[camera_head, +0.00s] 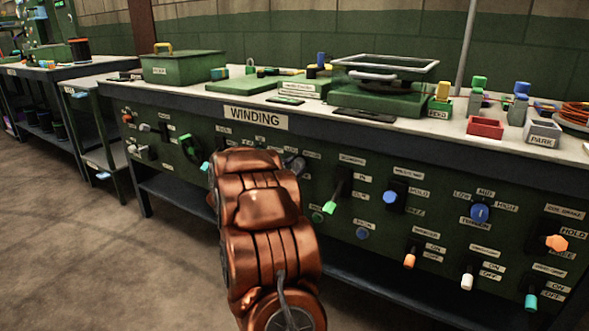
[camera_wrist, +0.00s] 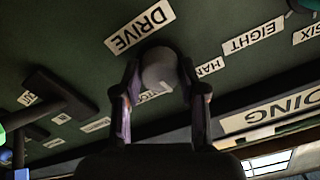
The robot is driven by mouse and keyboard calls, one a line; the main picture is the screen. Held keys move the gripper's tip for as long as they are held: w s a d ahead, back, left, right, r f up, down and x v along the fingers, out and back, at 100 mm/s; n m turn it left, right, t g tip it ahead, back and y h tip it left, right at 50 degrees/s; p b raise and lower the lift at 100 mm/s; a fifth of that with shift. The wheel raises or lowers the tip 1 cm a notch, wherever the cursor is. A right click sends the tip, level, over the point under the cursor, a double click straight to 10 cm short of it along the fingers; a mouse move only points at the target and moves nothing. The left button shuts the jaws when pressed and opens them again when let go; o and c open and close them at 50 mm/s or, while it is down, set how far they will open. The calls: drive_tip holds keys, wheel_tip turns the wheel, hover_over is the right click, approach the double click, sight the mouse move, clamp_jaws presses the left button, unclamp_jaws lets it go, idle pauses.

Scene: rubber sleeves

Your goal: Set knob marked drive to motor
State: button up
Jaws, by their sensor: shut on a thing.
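The drive knob (camera_wrist: 158,70) is a pale grey rounded knob on the dark green panel, in the wrist view beside the plate marked DRIVE (camera_wrist: 139,26). My gripper (camera_wrist: 160,86) is shut on it, with one finger at each side. A plate starting HAN (camera_wrist: 211,66) is on the knob's right in this tilted view. Another plate (camera_wrist: 148,96), partly covered by the knob and fingers, shows only a few letters, possibly of MOTOR. I cannot tell which mark the knob points to. In the head view my copper-coloured arm hides the gripper and this knob.
The panel fronts a bench with a WINDING sign (camera_head: 256,117). Right of my arm are a green lever (camera_head: 334,196), a blue knob (camera_head: 391,197) and an orange-tipped switch (camera_head: 410,257). A dark handle (camera_wrist: 60,95) stands out left of my gripper. Floor at left is clear.

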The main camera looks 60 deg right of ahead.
drive_tip(key=m+b, duration=0.3)
drive_tip(key=m, duration=0.3)
drive_tip(key=shift+f, duration=0.15)
drive_tip(key=shift+m+b, duration=0.45)
drive_tip(key=shift+m, duration=0.55)
drive_tip(key=o, duration=1.1)
drive_tip(key=shift+o, duration=0.2)
drive_tip(key=a, duration=1.2)
drive_tip(key=shift+s, duration=0.25)
